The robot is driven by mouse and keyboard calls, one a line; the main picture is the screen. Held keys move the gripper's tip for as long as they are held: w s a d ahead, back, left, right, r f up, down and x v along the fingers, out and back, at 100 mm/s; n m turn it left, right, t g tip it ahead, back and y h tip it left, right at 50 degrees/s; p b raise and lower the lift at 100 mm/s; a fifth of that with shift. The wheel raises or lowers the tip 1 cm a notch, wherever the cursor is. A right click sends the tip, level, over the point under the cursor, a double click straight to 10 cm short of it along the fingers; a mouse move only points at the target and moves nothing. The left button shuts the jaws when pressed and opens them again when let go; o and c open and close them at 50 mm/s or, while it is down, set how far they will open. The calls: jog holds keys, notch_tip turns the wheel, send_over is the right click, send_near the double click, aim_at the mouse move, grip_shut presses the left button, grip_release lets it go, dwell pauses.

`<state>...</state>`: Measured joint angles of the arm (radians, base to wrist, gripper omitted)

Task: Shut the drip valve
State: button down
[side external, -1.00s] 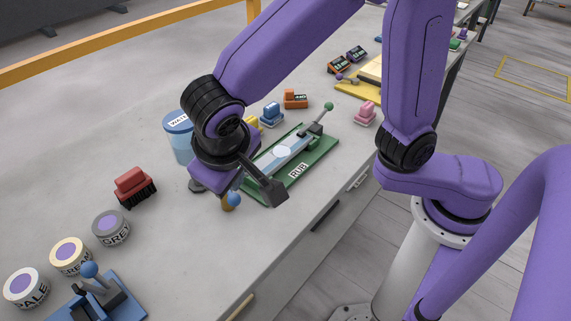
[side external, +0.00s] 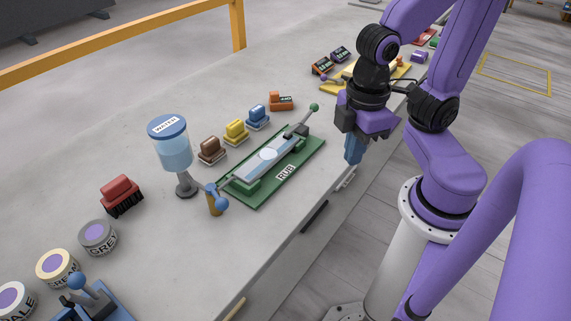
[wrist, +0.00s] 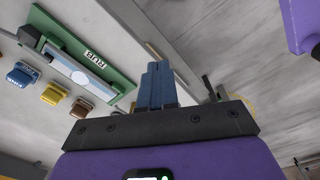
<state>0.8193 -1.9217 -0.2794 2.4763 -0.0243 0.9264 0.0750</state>
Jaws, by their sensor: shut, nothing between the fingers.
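The drip valve appears to be the small tan post with a blue ball-ended lever (side external: 219,203), at the near-left end of the green RUB board (side external: 272,193). A thin spout or rod runs from it towards the board. The water jar (side external: 172,150) stands on a dark base just behind and left of it. My gripper (side external: 354,150) is shut and empty. It points down to the right of the board, well apart from the valve. In the wrist view its blue fingers (wrist: 157,85) are together, with the RUB board (wrist: 112,74) beyond; the valve is not clearly seen there.
Brown (side external: 211,150), yellow (side external: 236,132) and blue (side external: 257,117) blocks line the board's far side. A red brush (side external: 121,195) and several round pots, including a grey one (side external: 98,238), lie left. A green-knobbed lever (side external: 302,122) rises at the board's far end.

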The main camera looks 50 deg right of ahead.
jog(key=w+a+r+m+g+h, duration=0.1)
jog(key=w+a+r+m+g, duration=0.2)
jog(key=w+a, duration=0.85)
jog(key=m+g, duration=0.3)
jog(key=m, duration=0.3)
send_near(219, 198)
jog(key=w+x, duration=0.1)
jog(key=x, duration=0.5)
jog(key=shift+s+a+f+h, duration=0.2)
jog(key=shift+a+f+h, duration=0.1)
jog(key=shift+f, duration=0.35)
jog(key=shift+s, duration=0.1)
jog(key=shift+s+d+n+h, duration=0.25)
jog(key=shift+n+h, duration=0.35)
jog(key=shift+n, duration=0.4)
jog(key=shift+s+d+n+t+h, duration=0.1)
jog(key=shift+d+n+t+h, duration=0.15)
jog(key=shift+n, duration=0.3)
jog(key=shift+d+n+t+h, duration=0.15)
jog(key=shift+n+h, duration=0.1)
jog(key=shift+n, duration=0.3)
jog(key=shift+a, duration=0.15)
